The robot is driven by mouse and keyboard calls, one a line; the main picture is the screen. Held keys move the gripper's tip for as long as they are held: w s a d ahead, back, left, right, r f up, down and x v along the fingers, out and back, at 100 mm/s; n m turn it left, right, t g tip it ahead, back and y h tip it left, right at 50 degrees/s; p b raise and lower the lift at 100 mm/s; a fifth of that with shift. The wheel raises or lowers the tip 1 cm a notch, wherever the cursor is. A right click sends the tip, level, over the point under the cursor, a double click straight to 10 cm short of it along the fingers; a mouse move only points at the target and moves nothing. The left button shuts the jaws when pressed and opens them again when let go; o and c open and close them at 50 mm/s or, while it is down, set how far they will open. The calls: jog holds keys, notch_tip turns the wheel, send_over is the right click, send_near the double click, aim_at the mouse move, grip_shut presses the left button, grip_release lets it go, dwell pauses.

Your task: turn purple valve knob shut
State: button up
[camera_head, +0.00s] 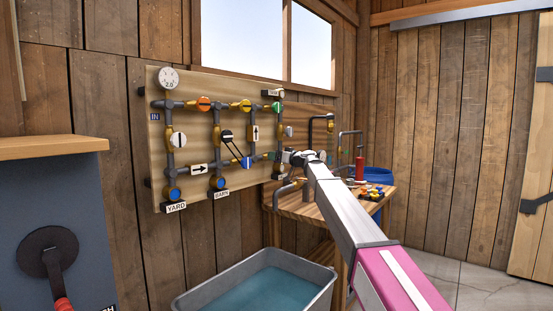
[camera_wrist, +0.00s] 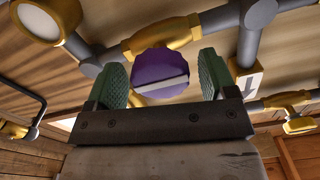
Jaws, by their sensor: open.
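The purple valve knob (camera_wrist: 158,66) has a scalloped edge and a pale bar across its face. It sits on a brass valve body (camera_wrist: 165,35) in a grey pipe run. In the wrist view my gripper (camera_wrist: 162,75) is open, with one green finger on each side of the knob. I cannot tell whether either finger touches it. In the head view my gripper (camera_head: 284,157) is at the right part of the pipe board (camera_head: 155,135), and the purple knob is hidden there.
Orange (camera_head: 204,104), yellow (camera_head: 245,105), green (camera_head: 276,107), white (camera_head: 178,139), black (camera_head: 227,136) and blue (camera_head: 247,162) knobs share the board. A water trough (camera_head: 325,283) stands below. A wooden table (camera_head: 300,208) with small parts stands behind my arm.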

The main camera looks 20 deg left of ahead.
jog(key=shift+w+a, duration=0.1)
jog(key=shift+a, duration=0.2)
jog(key=shift+c, duration=0.3)
jog(key=c, duration=0.9)
